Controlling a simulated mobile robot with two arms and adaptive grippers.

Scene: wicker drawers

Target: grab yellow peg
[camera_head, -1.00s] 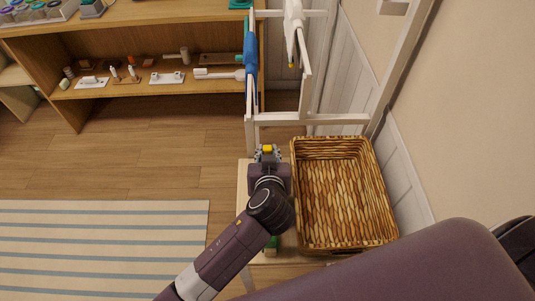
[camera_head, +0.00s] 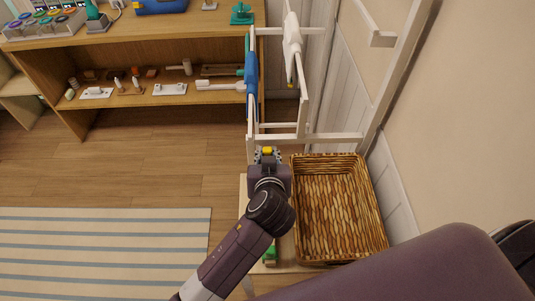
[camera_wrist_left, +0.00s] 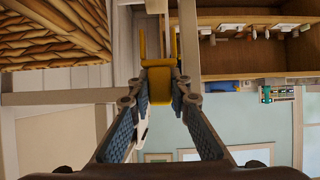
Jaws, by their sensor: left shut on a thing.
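The yellow peg (camera_head: 267,151) is between the fingertips of my left gripper (camera_head: 267,156) in the head view. In the left wrist view the yellow peg (camera_wrist_left: 160,85) sits between the two blue-padded fingers of my left gripper (camera_wrist_left: 161,98), which is shut on it. Thin yellow upright parts show beyond the fingertips there. The gripper is beside the upper left corner of the wicker basket, over the end of the light table. My right gripper is not in view.
An empty wicker basket (camera_head: 335,215) stands on the light table to the right. A wooden shelf (camera_head: 150,40) holds several small items. A green object (camera_head: 270,252) lies near my left arm.

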